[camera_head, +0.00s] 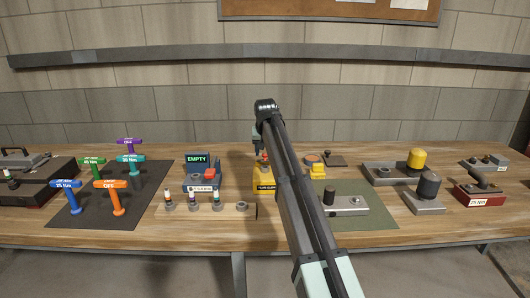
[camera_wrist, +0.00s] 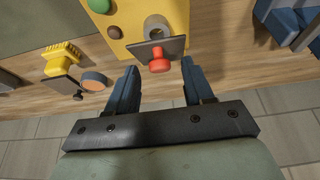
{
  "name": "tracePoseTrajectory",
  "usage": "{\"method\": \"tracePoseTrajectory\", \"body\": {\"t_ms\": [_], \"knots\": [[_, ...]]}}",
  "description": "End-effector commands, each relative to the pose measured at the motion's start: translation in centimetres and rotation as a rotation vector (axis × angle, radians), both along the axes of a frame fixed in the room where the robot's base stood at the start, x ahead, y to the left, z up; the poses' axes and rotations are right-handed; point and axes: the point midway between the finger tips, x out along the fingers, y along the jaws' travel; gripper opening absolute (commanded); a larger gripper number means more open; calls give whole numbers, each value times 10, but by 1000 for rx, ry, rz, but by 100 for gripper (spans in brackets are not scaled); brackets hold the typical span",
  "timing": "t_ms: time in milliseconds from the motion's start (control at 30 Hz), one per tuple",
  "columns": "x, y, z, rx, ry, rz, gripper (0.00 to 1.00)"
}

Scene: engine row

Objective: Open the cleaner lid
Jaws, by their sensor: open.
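The cleaner is a yellow box (camera_head: 264,184) in the middle of the bench, partly hidden by my arm. In the wrist view its yellow face (camera_wrist: 125,28) carries a grey ring with a dark hole (camera_wrist: 157,27), a green button and a brown-red button. A small dark plate with a red knob (camera_wrist: 159,63), seemingly the lid, sits at the box's edge next to the ring. My gripper (camera_wrist: 158,68) is open, its two blue fingers apart on either side of the knob. No contact shows. In the head view my gripper (camera_head: 262,150) is above the box, its fingertips mostly hidden.
A blue device with an "EMPTY" display (camera_head: 198,165) stands left of the cleaner, behind a wooden rack (camera_head: 235,211). A yellow part and an orange disc (camera_head: 313,158) lie close on the right. A green mat (camera_head: 370,216) with a grey block lies front right.

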Motion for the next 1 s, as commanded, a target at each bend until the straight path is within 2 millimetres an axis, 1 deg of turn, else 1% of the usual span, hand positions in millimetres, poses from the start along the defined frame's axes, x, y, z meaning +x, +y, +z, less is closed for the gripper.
{"method": "tracePoseTrajectory", "body": {"t_ms": [167,467,1000], "knots": [[3,0,-7,0,-1,0,52],[3,0,-8,0,-1,0,51],[3,0,-8,0,0,0,0]]}}
